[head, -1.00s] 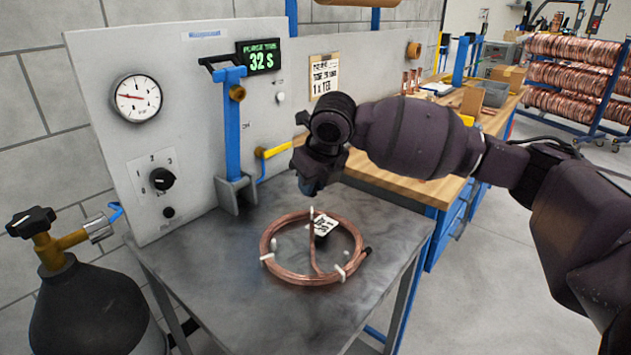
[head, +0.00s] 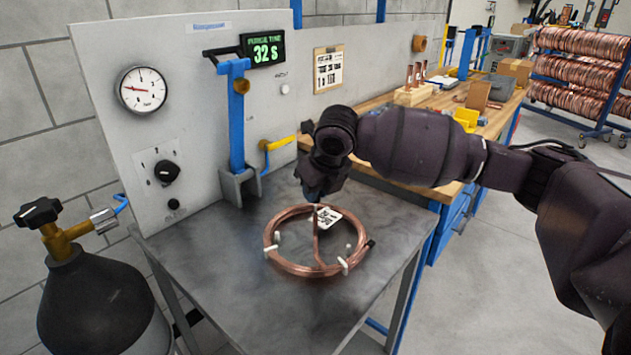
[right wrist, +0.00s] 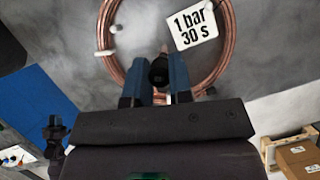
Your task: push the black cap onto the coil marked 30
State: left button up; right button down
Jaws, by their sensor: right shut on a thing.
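The copper coil (head: 272,238) lies on the grey metal bench, held by white ties. Its white tag (right wrist: 190,24) reads "1 bar 30 s" in the right wrist view. My right gripper (head: 314,197) is above the coil's far side, close to the top of its tube end. In the right wrist view, its blue fingers are shut on the black cap (right wrist: 159,72), with a bit of tube just beyond it. I cannot tell whether cap and tube touch. A dark piece (head: 371,243) shows at the coil's right side. My left gripper is out of view.
Behind the bench (head: 215,290) stands a grey panel with a gauge (head: 143,91), a knob, a blue post (head: 236,125) and a yellow-handled valve (head: 280,144). A dark gas cylinder (head: 95,300) is at left. The bench front is clear.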

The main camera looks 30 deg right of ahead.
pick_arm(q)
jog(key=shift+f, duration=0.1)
pick_arm(e)
jog(key=shift+f, duration=1.15)
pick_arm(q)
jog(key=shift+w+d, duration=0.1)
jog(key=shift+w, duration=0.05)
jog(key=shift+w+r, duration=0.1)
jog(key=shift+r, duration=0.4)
pick_arm(e)
jog(key=shift+r, duration=0.1)
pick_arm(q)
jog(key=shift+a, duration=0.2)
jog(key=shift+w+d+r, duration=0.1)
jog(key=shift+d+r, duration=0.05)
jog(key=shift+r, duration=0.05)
pick_arm(e)
jog(key=shift+p, duration=0.35)
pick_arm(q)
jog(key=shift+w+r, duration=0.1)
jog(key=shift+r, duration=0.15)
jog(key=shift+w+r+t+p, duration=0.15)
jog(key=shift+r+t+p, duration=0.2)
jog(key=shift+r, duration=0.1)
